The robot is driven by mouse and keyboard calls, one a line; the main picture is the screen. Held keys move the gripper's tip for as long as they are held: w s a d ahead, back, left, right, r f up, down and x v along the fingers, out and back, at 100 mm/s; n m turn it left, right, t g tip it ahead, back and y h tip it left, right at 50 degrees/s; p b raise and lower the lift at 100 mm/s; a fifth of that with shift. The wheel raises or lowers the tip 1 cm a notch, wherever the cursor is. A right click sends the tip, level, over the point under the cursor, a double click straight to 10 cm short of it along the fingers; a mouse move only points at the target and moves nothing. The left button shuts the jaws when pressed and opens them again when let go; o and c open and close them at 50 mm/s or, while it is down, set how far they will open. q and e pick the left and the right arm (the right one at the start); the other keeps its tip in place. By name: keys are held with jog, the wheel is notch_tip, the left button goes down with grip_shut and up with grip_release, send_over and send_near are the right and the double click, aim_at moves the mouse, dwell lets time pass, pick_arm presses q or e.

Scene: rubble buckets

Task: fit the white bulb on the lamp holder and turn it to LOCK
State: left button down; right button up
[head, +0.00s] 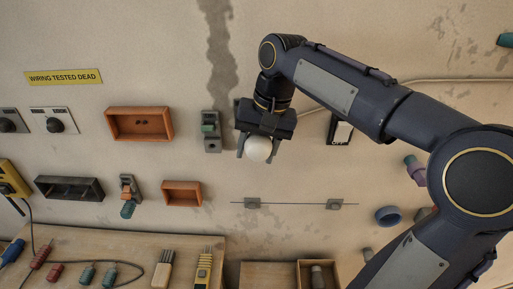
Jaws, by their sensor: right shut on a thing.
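The white bulb (258,148) is a pale round globe in front of the wall, near the middle of the head view. My right gripper (257,141) is shut on the bulb, with a finger on each side of it and the globe facing the camera. The bulb's base is hidden behind the globe and the gripper. I cannot make out the lamp holder or a LOCK mark; the gripper and bulb cover the wall there. I cannot tell whether the bulb touches anything behind it. My left gripper is not in view.
A grey wall fitting with a green part (211,130) is just left of the gripper. Orange boxes (139,124) and a dark tray (69,188) are further left. A thin rail (293,204) runs below. A wooden bench (120,243) at lower left holds tools and leads.

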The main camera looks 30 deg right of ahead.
jog(key=shift+w+d+p, duration=0.3)
jog(key=shift+w+p, duration=0.05)
jog(key=shift+w, duration=0.2)
jog(key=shift+w+d, duration=0.4)
jog(key=shift+w, duration=0.25)
jog(key=o, duration=1.6)
jog(key=shift+c, duration=0.2)
jog(key=shift+r, duration=0.1)
jog(key=v, duration=0.7)
jog(key=shift+s+d+r, duration=0.1)
jog(key=shift+r, duration=0.2)
